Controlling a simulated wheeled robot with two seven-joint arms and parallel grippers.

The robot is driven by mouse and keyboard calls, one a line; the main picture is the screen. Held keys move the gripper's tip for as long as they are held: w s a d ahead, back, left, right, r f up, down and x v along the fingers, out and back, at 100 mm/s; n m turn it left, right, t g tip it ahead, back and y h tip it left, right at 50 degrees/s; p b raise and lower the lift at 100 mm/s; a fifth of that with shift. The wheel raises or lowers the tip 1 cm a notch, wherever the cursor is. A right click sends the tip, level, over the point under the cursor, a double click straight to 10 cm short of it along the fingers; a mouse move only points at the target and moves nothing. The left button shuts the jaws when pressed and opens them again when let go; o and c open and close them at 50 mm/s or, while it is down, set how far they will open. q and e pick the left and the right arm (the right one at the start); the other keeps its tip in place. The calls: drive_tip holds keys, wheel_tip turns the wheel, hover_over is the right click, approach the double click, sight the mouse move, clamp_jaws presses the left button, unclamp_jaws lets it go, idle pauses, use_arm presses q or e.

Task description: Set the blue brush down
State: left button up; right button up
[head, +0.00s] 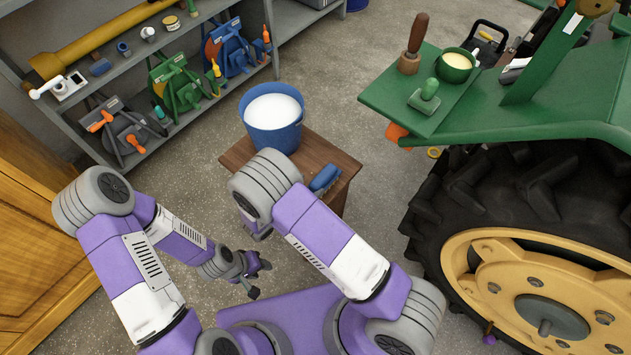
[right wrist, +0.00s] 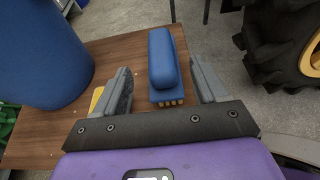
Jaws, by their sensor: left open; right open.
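The blue brush (head: 325,179) lies on the small wooden table (head: 336,160), near its right edge. In the right wrist view the brush (right wrist: 163,58) rests on the tabletop (right wrist: 125,47), its bristle end toward me. My right gripper (right wrist: 163,75) is open, with one finger on each side of the brush and a gap on both sides. In the head view my right arm hides most of this gripper. My left gripper (head: 252,276) is open and empty, low over the floor left of the table.
A blue bucket (head: 272,118) of white liquid stands on the table beside the brush. Something yellow (right wrist: 97,100) shows behind the left finger. A grey shelf (head: 160,125) stands left; the tractor tyre (head: 520,200) and green fender (head: 440,110) are close on the right.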

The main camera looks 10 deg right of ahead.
drive_tip(key=s+a+f+m+g+y, duration=0.1)
drive_tip(key=s+f+m+g+y, duration=0.45)
drive_tip(key=s+m, duration=0.5)
drive_tip(key=s+a+f+m+g+y, duration=0.1)
drive_tip(key=s+f+m+g+y, duration=0.45)
drive_tip(key=s, duration=0.75)
use_arm(q)
drive_tip(key=shift+s+a+r, duration=0.2)
drive_tip(key=shift+s+r, duration=0.15)
drive_tip(key=shift+s, duration=0.25)
use_arm(e)
drive_tip(key=w+r+m+t+y, duration=0.1)
drive_tip(key=m, duration=0.3)
drive_tip(key=w+d+r+m+t+y, duration=0.1)
drive_tip(key=w+m, duration=0.1)
drive_tip(key=m, duration=0.2)
drive_tip(key=w+d+m+t+y, duration=0.1)
drive_tip(key=m+y, duration=0.1)
drive_tip(key=m, duration=0.1)
drive_tip(key=shift+w+r+m, duration=0.25)
drive_tip(key=shift+r+m, duration=0.15)
use_arm(q)
drive_tip(key=shift+p, duration=0.3)
